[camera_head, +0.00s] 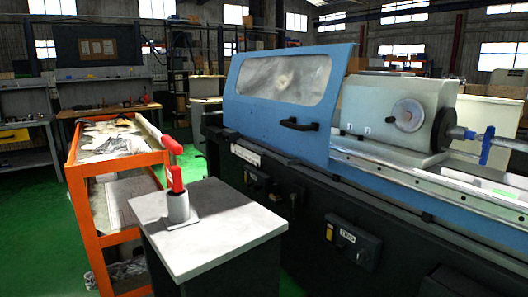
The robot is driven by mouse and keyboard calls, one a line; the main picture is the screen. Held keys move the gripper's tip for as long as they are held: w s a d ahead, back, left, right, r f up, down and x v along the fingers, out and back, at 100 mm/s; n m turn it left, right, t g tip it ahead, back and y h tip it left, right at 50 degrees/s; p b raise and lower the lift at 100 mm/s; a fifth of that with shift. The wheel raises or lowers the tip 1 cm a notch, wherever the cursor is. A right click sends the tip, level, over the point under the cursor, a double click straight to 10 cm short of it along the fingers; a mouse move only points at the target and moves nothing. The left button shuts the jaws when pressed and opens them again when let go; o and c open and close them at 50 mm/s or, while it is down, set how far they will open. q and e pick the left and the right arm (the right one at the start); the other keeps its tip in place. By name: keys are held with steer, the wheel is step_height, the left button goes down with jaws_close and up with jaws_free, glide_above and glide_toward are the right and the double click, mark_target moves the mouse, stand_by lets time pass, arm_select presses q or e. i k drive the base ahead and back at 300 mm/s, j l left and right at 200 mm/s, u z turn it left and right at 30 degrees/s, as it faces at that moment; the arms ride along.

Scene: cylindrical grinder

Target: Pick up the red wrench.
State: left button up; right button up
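The red wrench (176,178) stands upright in a small grey cylindrical holder (178,208). Its lower end is hidden inside the holder, and its upper part leans slightly left. The holder sits on the light grey top (232,222) of a dark pedestal, towards its left side. Neither of my grippers is in view, and nothing is seen touching the wrench.
An orange cart (120,161) with papers and cloths on its shelves stands at left, close to the pedestal. A large blue and black cylindrical grinder (338,155) fills the right. Green floor (38,225) is open at far left.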

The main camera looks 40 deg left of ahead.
mark_target(174, 172)
steer(key=u, duration=1.9)
steer(key=k+j+z, duration=0.1)
steer(key=z, duration=0.25)
steer(key=k+j+z, duration=0.1)
steer(key=z, duration=0.25)
steer(key=k+z, duration=0.35)
steer(key=i, duration=0.1)
